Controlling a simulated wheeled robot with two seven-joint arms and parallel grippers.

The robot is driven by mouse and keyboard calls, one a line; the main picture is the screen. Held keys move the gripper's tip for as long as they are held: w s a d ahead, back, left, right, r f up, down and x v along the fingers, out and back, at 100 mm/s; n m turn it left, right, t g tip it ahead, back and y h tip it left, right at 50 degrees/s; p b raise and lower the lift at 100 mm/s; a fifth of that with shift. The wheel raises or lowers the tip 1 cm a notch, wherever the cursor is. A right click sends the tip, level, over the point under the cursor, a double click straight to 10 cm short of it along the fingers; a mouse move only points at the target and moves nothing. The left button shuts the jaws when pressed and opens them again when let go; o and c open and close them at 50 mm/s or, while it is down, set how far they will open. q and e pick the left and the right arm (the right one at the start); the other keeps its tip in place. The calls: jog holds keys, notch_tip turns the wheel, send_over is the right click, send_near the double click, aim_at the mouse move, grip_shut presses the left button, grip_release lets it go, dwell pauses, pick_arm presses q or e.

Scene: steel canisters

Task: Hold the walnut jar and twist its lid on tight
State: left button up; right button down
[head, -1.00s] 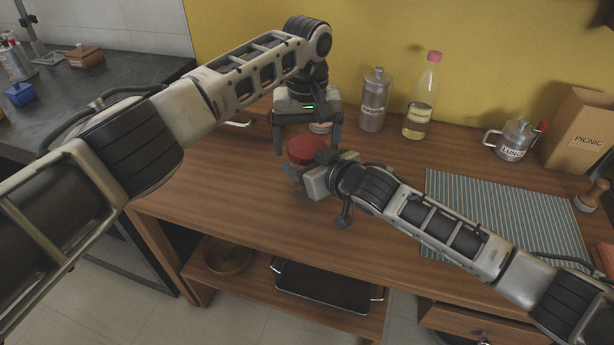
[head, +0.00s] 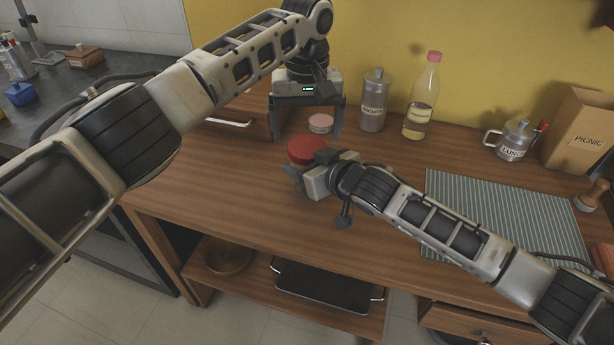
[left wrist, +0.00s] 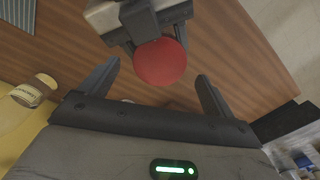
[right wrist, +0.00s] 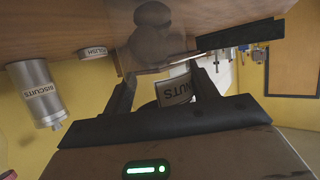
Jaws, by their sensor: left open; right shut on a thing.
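The walnut jar with its red lid (head: 306,150) stands on the wooden counter, and the lid sits on top of it. In the left wrist view the round red lid (left wrist: 160,62) shows from above. My right gripper (head: 302,178) is shut on the jar's body from the front right and hides most of it. Whether the lid is fully tight cannot be seen.
A pink-topped polish tin (head: 320,123) stands behind the jar. A steel biscuits canister (head: 373,100), a bottle (head: 421,98), a lunch canister (head: 515,140) and a picnic bag (head: 580,130) stand along the back. A striped mat (head: 500,205) lies right. The front left counter is clear.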

aim_at(307, 146)
pick_arm(q)
jog(key=shift+r, duration=0.65)
jog(key=shift+r, duration=0.1)
jog(key=shift+c, duration=0.3)
notch_tip(307, 146, up, 3)
jog(key=shift+r, duration=0.2)
jog(key=shift+f, duration=4.05)
